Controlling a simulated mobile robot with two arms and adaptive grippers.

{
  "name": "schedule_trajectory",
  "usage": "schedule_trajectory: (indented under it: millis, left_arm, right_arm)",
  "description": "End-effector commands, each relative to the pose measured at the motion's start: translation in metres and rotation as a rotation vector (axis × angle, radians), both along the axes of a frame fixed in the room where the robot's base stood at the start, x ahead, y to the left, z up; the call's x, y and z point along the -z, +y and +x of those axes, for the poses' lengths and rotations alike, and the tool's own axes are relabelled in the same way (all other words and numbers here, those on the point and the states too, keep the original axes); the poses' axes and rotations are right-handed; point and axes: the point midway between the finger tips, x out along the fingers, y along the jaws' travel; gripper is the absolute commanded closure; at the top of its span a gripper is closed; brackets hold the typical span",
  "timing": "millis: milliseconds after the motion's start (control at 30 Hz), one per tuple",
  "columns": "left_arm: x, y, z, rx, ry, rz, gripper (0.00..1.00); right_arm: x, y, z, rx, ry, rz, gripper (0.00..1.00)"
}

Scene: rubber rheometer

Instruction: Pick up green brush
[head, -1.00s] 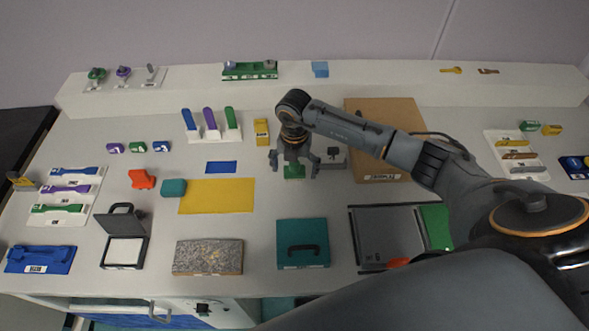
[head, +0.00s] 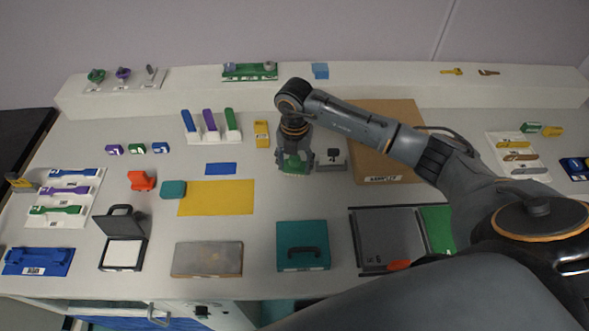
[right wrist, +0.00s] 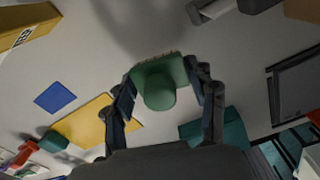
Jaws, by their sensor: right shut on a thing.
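The green brush (head: 294,167) is near the middle of the table in the head view, partly hidden by the fingers. In the right wrist view the green brush (right wrist: 160,82) shows a wide green body with a round green handle pointing at the camera. My right gripper (head: 295,162) comes from above and is shut on it. In the right wrist view the fingers of the right gripper (right wrist: 163,90) press on both ends of the body. I cannot tell whether the brush is clear of the table. My left gripper is not in view.
A grey block marked 4 (head: 331,160) stands close to the right of the gripper. A yellow box (head: 262,133) stands to its left. A yellow mat (head: 230,197) and a teal case (head: 303,262) lie nearer the front. A brown board (head: 385,120) lies to the right.

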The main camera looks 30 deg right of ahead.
Motion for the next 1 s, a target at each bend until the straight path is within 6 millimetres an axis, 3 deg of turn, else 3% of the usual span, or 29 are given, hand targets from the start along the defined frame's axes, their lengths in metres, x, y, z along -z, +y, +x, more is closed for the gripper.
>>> schedule_trajectory:
  millis: [267,400,700,1000]
  left_arm:
    - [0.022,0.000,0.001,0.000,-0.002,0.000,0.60]
    - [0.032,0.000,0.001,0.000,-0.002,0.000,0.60]
    - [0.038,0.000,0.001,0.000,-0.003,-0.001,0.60]
    - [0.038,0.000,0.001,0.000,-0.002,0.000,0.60]
  right_arm:
    - [-0.059,0.034,-0.037,-0.007,-0.008,0.002,0.76]
    - [-0.074,0.059,-0.065,-0.007,-0.006,0.003,0.76]
    - [-0.098,0.088,-0.099,-0.002,-0.003,0.001,0.76]
    - [-0.101,0.093,-0.105,0.000,0.000,0.000,0.77]
